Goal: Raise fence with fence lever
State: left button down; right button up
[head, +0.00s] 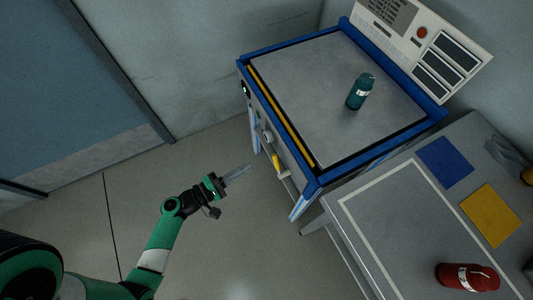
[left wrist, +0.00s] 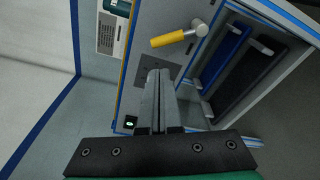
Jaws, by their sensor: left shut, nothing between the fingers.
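The fence lever (head: 276,161), a yellow handle on a metal mount, sticks out from the front side of the blue-edged machine. It also shows in the left wrist view (left wrist: 172,38), just beyond my fingers. A long yellow strip, perhaps the fence (head: 280,115), lies low along the machine top's near-left edge. My left gripper (head: 250,168) is shut and empty, its fingers pointing at the machine's front, a little left of the lever and apart from it. In the left wrist view the closed fingers (left wrist: 159,72) are below the lever. My right gripper is out of view.
A grey table (head: 385,235) at the lower right holds blue and yellow squares and a red bottle (head: 467,277). The control panel (head: 425,45) is behind. Open floor surrounds my left arm.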

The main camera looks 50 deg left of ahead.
aim_at(277, 164)
pick_arm(q)
jog(key=w, duration=0.3)
jog(key=w+b, duration=0.1)
jog(key=w, duration=0.1)
jog(key=w+d, duration=0.1)
jog(key=w, duration=0.2)
jog(key=shift+w+f, duration=0.2)
jog(key=shift+w, duration=0.1)
